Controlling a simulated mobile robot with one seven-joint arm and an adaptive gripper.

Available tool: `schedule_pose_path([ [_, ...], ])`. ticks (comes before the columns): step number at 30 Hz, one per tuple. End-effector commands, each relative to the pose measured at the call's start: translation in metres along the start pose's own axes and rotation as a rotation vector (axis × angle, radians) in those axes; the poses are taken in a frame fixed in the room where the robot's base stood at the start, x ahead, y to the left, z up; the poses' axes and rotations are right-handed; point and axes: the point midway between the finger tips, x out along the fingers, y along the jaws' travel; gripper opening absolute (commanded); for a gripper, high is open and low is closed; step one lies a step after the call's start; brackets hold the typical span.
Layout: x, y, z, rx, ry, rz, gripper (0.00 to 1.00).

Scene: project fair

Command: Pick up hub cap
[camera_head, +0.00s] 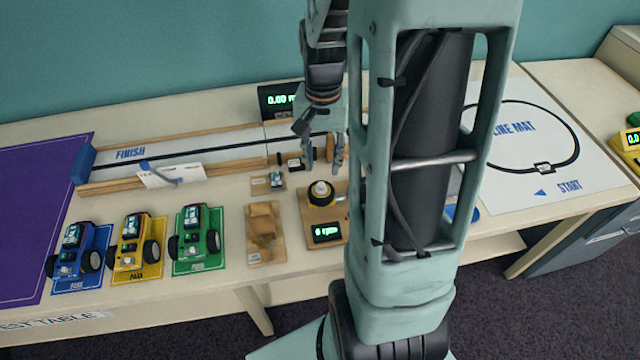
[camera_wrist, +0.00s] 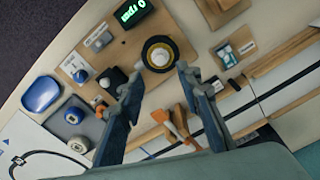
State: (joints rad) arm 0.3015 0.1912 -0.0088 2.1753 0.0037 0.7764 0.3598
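A black-and-yellow wheel with a pale round cap (camera_head: 321,189) at its centre sits on a wooden stand (camera_head: 310,214) with a green rpm display. The cap also shows in the wrist view (camera_wrist: 160,54); it looks like the hub cap, but I cannot be sure. My gripper (camera_head: 324,160) is open and empty above the table. In the head view it appears just behind the wheel. In the wrist view the gripper's fingertips (camera_wrist: 160,73) stand apart just below the wheel, touching nothing I can make out. My arm hides part of the stand's right side.
Left of the stand are a wooden tray (camera_head: 261,252) and several toy cars. In the wrist view, an orange-handled tool (camera_wrist: 175,124), a grey mat (camera_wrist: 92,128) with round parts and a blue dish (camera_wrist: 41,93) lie nearby. A wood-edged track (camera_head: 215,150) runs behind.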

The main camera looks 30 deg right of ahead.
Motion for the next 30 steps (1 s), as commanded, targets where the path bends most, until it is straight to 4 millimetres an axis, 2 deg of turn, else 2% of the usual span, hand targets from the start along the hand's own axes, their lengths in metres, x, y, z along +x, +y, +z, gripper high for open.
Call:
schedule_pose_path([
  [5,0.014,0.000,0.001,0.000,-0.001,0.001,0.32],
  [15,0.059,-0.002,0.004,0.002,0.000,0.001,0.32],
  [24,0.062,-0.002,0.004,0.001,0.002,0.000,0.32],
  [30,0.062,-0.002,0.004,0.000,0.002,0.000,0.10],
])
